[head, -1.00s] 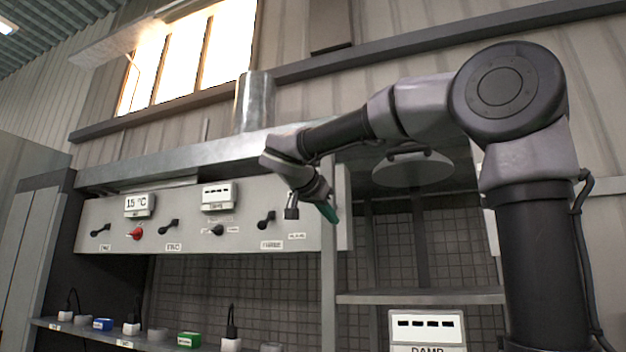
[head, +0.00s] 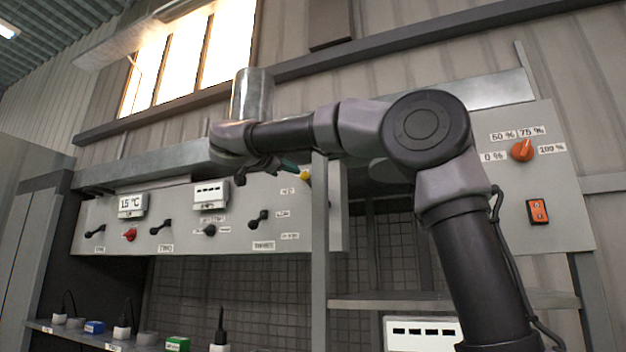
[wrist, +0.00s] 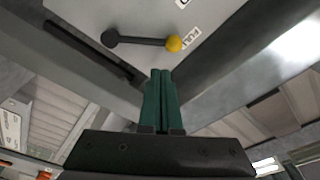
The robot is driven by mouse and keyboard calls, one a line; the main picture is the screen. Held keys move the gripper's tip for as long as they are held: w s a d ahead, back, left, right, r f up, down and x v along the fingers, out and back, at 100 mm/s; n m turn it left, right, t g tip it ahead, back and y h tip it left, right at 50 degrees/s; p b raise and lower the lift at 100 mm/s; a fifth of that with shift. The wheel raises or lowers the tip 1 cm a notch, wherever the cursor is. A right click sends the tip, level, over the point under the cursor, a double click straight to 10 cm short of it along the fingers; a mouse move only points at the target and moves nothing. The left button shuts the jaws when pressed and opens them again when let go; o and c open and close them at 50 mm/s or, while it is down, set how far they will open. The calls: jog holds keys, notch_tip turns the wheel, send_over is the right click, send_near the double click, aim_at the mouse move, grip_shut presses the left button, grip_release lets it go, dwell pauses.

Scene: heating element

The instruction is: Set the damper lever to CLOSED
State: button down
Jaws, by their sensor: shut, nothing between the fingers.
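A dark lever with a yellow knob (wrist: 174,44) shows in the wrist view on a grey panel face. In the head view the yellow knob (head: 305,176) shows at the upper right end of the switch panel, with the rest of the lever hidden. My gripper (wrist: 161,72) has dark green fingers pressed together and empty, their tips just below the knob in the picture; contact cannot be told. It also shows in the head view (head: 291,168), partly hidden.
The switch panel (head: 150,207) carries several black levers, a red knob (head: 129,236) and two displays. A grey post (head: 320,240) stands close to the gripper. An orange dial (head: 522,150) and an orange switch (head: 538,211) are on the right panel. A metal duct (head: 252,95) rises behind my arm.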

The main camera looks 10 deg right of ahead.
aim_at(310, 176)
jog(key=x, duration=1)
jog(key=shift+w, duration=0.1)
